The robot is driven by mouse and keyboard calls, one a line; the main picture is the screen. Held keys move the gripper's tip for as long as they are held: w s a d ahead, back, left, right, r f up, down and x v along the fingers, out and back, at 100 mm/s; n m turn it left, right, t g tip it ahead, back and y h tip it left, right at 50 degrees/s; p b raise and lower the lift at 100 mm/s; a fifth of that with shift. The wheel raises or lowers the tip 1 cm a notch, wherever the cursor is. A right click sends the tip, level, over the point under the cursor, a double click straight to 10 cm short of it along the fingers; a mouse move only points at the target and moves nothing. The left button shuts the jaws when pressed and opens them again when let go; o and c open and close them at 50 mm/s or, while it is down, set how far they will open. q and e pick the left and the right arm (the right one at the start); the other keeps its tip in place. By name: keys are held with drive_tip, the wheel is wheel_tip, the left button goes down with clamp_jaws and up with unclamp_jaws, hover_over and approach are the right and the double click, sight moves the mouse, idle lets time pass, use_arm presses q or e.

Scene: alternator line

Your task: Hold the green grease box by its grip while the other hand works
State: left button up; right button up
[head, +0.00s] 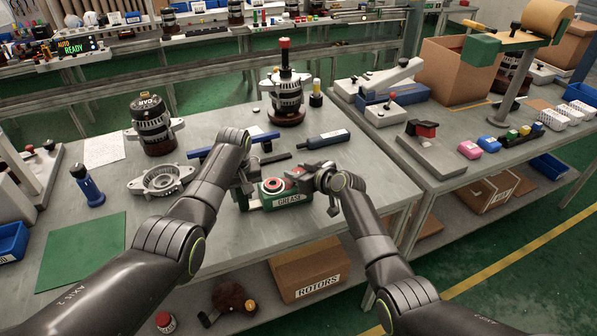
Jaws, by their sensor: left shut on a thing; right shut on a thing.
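The green grease box (290,200), labelled GREASE, sits near the front edge of the grey table, with a round red part (272,185) on its top. My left gripper (246,190) is at the box's left end, shut on its grip; the grip itself is mostly hidden by the fingers. My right gripper (306,179) is over the right end of the box, shut on a small red thing (297,171). The fingers partly cover this thing, and I cannot tell whether it touches the box.
Two alternators (151,125) (287,97) stand behind, with a metal housing (162,180) at left. A blue-handled tool (325,139) and a blue bar (200,153) lie behind the box. A green mat (82,250) lies front left. The right table holds fixtures and bins.

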drive_tip(key=shift+f+n+g+y, duration=0.1)
drive_tip(key=shift+n+g+y, duration=1.75)
drive_tip(key=shift+n, duration=0.35)
drive_tip(key=o, duration=1)
drive_tip(key=shift+d, duration=0.15)
drive_tip(key=v, duration=1.2)
